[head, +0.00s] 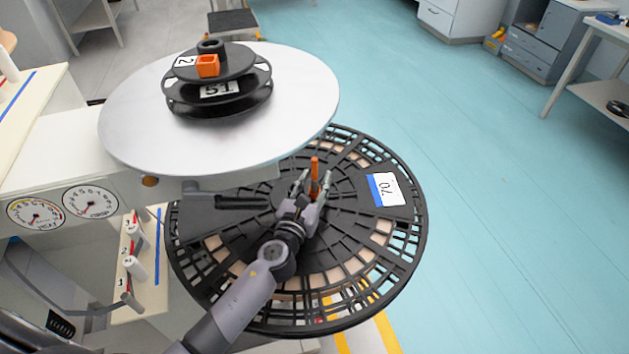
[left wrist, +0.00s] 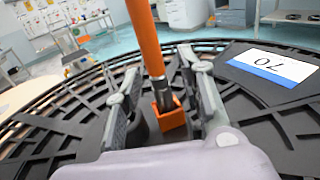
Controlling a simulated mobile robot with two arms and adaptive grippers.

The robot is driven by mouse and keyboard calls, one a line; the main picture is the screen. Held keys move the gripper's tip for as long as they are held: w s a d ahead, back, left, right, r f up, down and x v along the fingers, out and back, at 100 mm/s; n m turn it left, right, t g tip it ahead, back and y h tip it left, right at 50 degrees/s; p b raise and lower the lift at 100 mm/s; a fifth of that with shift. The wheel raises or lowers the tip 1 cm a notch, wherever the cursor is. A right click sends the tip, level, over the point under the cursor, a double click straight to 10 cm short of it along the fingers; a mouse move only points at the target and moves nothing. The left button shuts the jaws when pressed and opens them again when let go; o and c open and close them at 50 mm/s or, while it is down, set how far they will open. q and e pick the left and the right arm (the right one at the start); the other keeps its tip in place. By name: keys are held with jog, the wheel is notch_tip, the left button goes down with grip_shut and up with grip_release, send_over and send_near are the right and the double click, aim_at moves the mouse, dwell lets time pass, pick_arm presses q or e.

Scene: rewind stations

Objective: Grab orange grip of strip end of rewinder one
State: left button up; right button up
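An upright orange grip (head: 315,170) stands near the middle of the large black reel (head: 405,265), which carries a white and blue label reading 70. My left gripper (head: 312,184) is over the reel's hub with its fingers apart, one on each side of the orange grip. In the left wrist view the orange grip (left wrist: 148,40) rises between the two open fingers (left wrist: 160,68), with a gap visible on both sides. A small orange square piece (left wrist: 170,118) sits at its foot. Contact with the fingers cannot be made out. My right gripper is not in view.
A round silver plate (head: 290,115) above the reel's far left part bears a smaller black reel (head: 215,98) with an orange piece (head: 207,66). A panel with gauges (head: 90,202) is at left. The teal floor at right is open, with cabinets (head: 530,45) at the back.

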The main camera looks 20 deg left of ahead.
pick_arm(q)
grip_shut()
dwell(0.3)
jog(key=shift+r, duration=0.1)
dwell(0.4)
